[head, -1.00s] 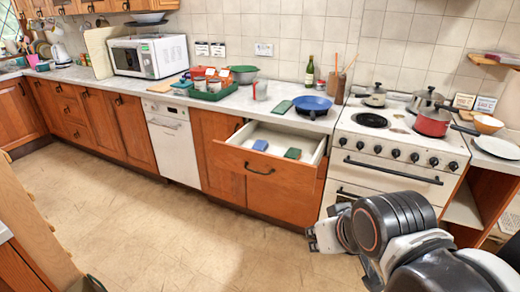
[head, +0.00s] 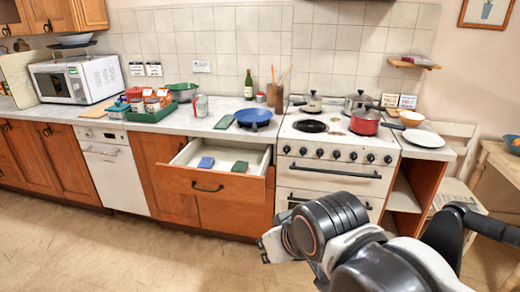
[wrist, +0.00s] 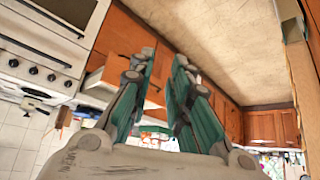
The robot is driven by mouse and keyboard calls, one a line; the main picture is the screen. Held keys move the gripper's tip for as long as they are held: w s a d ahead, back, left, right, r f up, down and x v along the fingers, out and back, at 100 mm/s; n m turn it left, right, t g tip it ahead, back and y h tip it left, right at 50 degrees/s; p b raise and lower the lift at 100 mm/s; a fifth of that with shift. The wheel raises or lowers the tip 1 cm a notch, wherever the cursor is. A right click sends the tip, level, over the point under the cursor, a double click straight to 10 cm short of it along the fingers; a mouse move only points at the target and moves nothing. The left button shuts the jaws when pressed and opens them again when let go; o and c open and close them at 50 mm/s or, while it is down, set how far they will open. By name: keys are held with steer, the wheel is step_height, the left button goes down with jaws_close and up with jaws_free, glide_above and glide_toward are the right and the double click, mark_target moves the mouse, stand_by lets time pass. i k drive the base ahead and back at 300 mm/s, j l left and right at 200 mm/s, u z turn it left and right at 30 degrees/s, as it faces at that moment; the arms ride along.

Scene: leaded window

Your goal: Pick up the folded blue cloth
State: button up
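A folded blue cloth (head: 206,162) lies inside the open drawer (head: 203,186), on the left part of its white bottom. A similar green folded item (head: 240,167) lies to its right in the same drawer, with a gap between them. My gripper (head: 268,245) is in front of the drawer and lower than it in the head view, to the right and well apart from the cloth. In the wrist view my gripper (wrist: 160,68) has its two teal-padded fingers spread with nothing between them. I cannot make out the blue cloth in the wrist view.
The white stove (head: 335,150) stands right of the drawer, with a red pot (head: 365,125) on top. The counter above holds a blue pan (head: 253,117), a flat green item (head: 224,122) and a green tray (head: 150,114). The floor (head: 110,245) before the cabinets is clear.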

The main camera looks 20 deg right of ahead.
mark_target(206, 162)
steer(key=i+j+z, duration=0.1)
steer(key=z, duration=0.25)
steer(key=i+j+z, duration=0.15)
steer(key=z, duration=0.2)
steer(key=i+j, duration=0.2)
steer(key=j, duration=0.15)
steer(key=i+j+z, duration=0.15)
steer(key=j, duration=0.2)
steer(key=i+j, duration=0.25)
steer(key=j, duration=0.15)
steer(key=i+j+z, duration=0.15)
steer(key=j, duration=0.2)
steer(key=i+j, duration=0.15)
steer(key=j, duration=0.25)
steer(key=i+j+z, duration=0.15)
steer(key=j, duration=0.25)
steer(key=i+j, duration=0.15)
steer(key=j, duration=0.3)
